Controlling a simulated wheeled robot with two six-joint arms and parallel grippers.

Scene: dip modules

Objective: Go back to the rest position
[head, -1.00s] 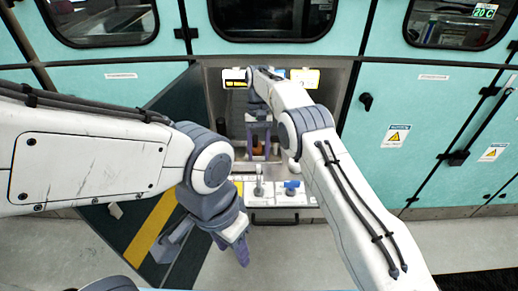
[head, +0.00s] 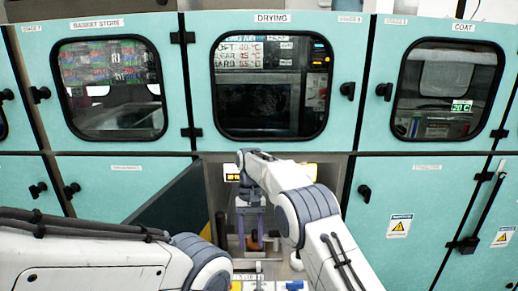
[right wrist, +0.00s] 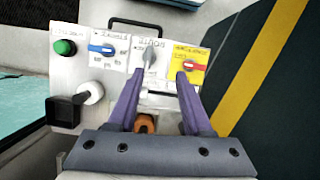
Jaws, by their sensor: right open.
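My right gripper (head: 251,222) reaches into the open lower compartment below the window marked DRYING. Its purple fingers are apart. In the right wrist view the gripper (right wrist: 160,72) points towards a white control panel (right wrist: 119,72), with a grey lever (right wrist: 149,56) just beyond the fingertips. An orange-brown object (right wrist: 146,124) shows between the fingers near the palm, and I cannot tell how far below them it is. My left arm comes in at the lower left of the head view, and its gripper is out of frame.
The panel carries a green button (right wrist: 65,47), a blue switch (right wrist: 102,49) and a red switch (right wrist: 190,66) on a yellow plate. A dark open door (head: 172,208) stands left of the compartment. Teal cabinets (head: 400,185) with protruding handles surround it.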

